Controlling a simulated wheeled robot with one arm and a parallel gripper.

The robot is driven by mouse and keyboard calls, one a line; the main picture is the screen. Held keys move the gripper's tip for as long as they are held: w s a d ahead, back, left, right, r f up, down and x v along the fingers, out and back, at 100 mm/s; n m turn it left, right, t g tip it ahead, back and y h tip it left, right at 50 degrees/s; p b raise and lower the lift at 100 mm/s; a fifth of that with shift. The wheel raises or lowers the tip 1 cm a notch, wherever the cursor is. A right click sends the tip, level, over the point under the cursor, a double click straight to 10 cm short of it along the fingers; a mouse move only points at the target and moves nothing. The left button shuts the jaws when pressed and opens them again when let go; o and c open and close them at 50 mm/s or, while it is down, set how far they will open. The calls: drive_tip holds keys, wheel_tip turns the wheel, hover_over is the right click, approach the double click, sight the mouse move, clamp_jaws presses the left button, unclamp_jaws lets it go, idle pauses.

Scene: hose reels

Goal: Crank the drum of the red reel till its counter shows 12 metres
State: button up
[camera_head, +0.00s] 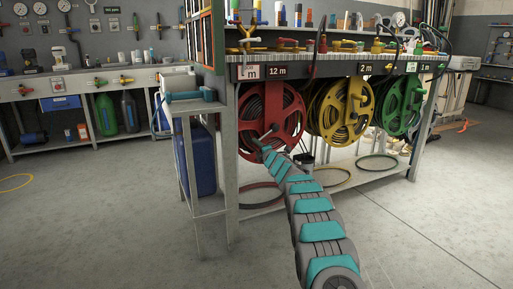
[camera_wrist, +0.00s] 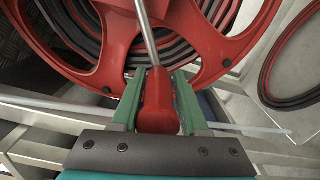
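The red reel (camera_head: 285,128) hangs under the front edge of the bench at the left, with dark hose wound on its drum. It also shows in the wrist view (camera_wrist: 115,45). Its counter (camera_head: 277,71) above it reads 12 m. My gripper (camera_head: 259,143) is at the lower left of the red drum. In the wrist view my gripper (camera_wrist: 159,98) has its two green fingers on either side of the red crank handle (camera_wrist: 158,103), close against it. A metal rod runs up from the handle.
A yellow reel (camera_head: 331,124) under a 2 m counter and a green reel (camera_head: 396,122) under a 1 m counter hang to the right. A small side stand (camera_head: 196,107) with a teal-handled tool is left of the red reel. Hose coils lie on the lower shelf. The floor in front is clear.

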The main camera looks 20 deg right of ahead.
drive_tip(key=shift+o, duration=1.3)
drive_tip(key=shift+s, duration=0.1)
drive_tip(key=shift+s+b, duration=0.7)
drive_tip(key=shift+s, duration=0.45)
drive_tip(key=shift+s+d, duration=0.1)
drive_tip(key=shift+s, duration=2.55)
drive_tip(key=shift+r, duration=0.1)
